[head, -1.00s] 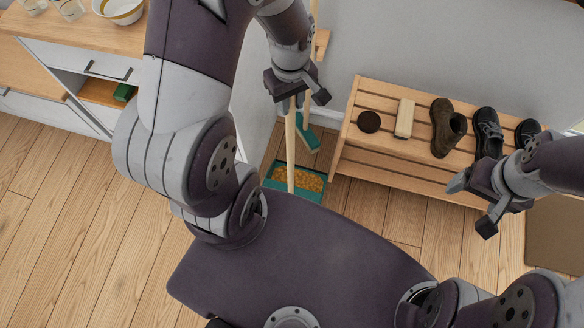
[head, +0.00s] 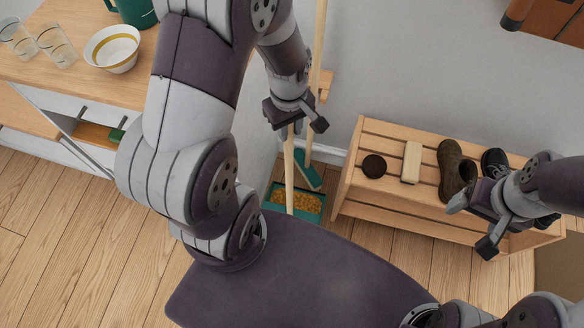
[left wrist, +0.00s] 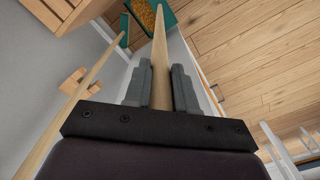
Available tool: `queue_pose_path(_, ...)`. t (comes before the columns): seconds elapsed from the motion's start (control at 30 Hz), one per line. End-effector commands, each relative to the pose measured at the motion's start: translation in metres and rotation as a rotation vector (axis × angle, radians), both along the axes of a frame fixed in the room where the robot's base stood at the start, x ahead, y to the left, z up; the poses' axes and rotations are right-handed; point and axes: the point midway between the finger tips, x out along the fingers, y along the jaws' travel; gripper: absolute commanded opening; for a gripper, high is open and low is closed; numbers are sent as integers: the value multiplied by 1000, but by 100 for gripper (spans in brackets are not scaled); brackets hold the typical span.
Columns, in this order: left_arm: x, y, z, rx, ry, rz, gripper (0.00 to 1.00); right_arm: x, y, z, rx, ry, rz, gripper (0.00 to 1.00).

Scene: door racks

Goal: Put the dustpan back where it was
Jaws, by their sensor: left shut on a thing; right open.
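The dustpan (head: 306,201) is a teal pan on a long wooden handle, with orange-yellow bits in it. It is low, near the floor between the wall and the shoe rack; I cannot tell if it touches the floor. My left gripper (head: 297,122) is shut on its handle. The left wrist view shows the handle (left wrist: 160,60) between the fingers (left wrist: 161,88) and the pan (left wrist: 149,12) beyond. A teal broom (head: 308,170) with a wooden stick stands behind it by the wall. My right gripper (head: 470,228) is open and empty in front of the shoe rack.
A wooden shoe rack (head: 400,213) stands right of the dustpan, holding shoes, a dark round item (head: 374,166) and a pale block (head: 411,162). A small wooden wall holder (head: 325,84) is behind the left gripper. A counter (head: 60,75) with bowl and glasses stands left.

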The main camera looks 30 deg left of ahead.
Motion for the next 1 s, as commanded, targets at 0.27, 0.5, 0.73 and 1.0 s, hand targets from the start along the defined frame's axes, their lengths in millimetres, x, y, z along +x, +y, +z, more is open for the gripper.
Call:
queue_pose_path(0.27,0,0,-44,0,0,0,0,0,0,-9,0,0,0,81)
queue_pose_path(0.5,0,0,-77,0,0,0,0,0,0,-16,0,0,0,81)
queue_pose_path(0.73,0,0,-77,1,-3,0,0,0,0,-15,0,0,0,81)
queue_pose_path(1.0,0,0,-79,0,-1,0,51,0,0,-16,0,0,0,81)
